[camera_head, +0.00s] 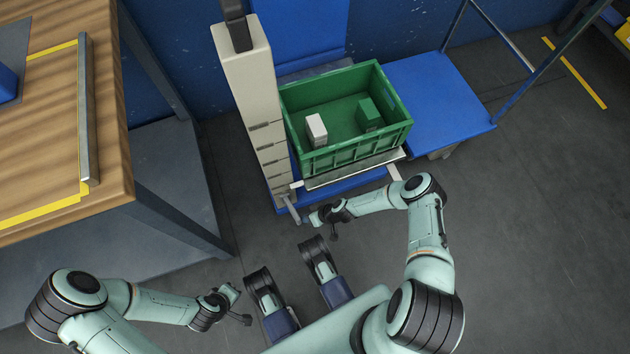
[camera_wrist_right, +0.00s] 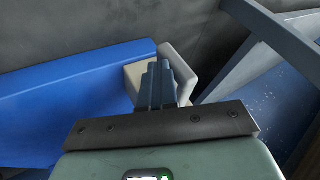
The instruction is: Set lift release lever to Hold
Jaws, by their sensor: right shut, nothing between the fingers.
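A grey bar (camera_head: 291,209), which looks like the lift release lever, sticks out low at the front foot of the beige lift column (camera_head: 248,75). No Hold marking is readable. My right gripper (camera_head: 313,219) is shut and empty, just right of the bar's lower end; whether they touch cannot be told. In the right wrist view its closed fingers (camera_wrist_right: 159,84) stand in front of a beige block (camera_wrist_right: 131,78) and a light grey piece (camera_wrist_right: 178,64), partly hiding both. My left gripper (camera_head: 233,292) is low at the left, away from the lift; its opening is too small to judge.
A green crate (camera_head: 350,158) holding a white box (camera_head: 316,130) and a green box (camera_head: 368,114) sits on the lift. A wooden-topped bench (camera_head: 60,130) stands left. A blue platform (camera_head: 440,95) is at right. Grey floor (camera_head: 540,220) is clear to the right.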

